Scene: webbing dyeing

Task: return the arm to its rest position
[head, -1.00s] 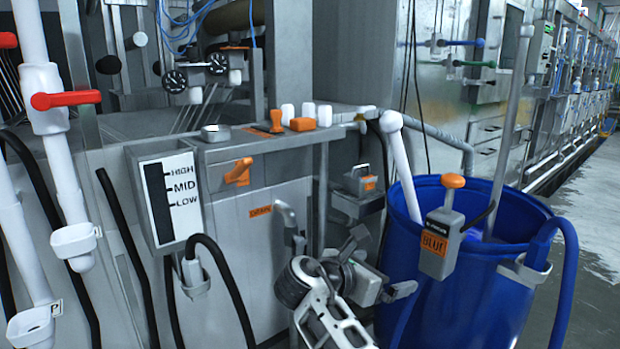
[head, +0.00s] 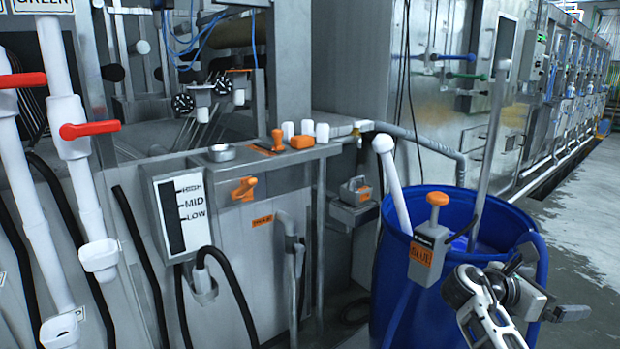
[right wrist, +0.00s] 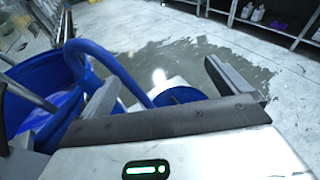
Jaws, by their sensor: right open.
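My right gripper (head: 556,292) is in front of the right side of the blue drum (head: 400,300) in the head view. In the right wrist view its two fingers (right wrist: 165,90) are spread wide apart, with nothing held between them. The drum's blue hose (right wrist: 112,68) shows behind and beside the left finger; I cannot tell how close it is. My white and grey right forearm covers part of the drum's front. My left gripper is not in view.
The drum's rim carries a grey box with an orange knob (head: 437,199), labelled as glue or blue. Left stands a machine panel with a HIGH/MID/LOW gauge (head: 188,205) and red-handled white pipes (head: 68,140). Open wet floor (head: 590,225) lies right.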

